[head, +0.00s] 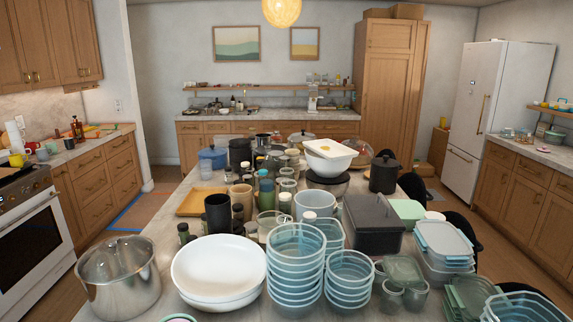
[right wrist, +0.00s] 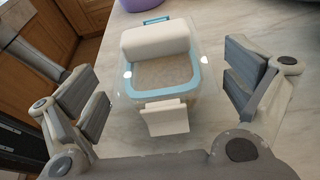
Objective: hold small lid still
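A clear, rounded-square piece with a light blue band (right wrist: 142,95), which looks like the small lid, is on the pale marble top in the right wrist view. It has a wide white flap at its far side and a smaller white flap at its near side. My right gripper (right wrist: 165,88) is open, with one finger on each side of this piece. Gaps show between the fingers and the piece. I cannot tell which item in the head view it is. Neither gripper shows in the head view.
The island is crowded: a steel pot (head: 118,280), white bowls (head: 218,268), stacked clear containers (head: 296,262), a dark box (head: 373,224), blue-lidded containers (head: 445,240) and green lids (head: 472,296). In the right wrist view a purple bowl (right wrist: 140,4) stands beyond the piece.

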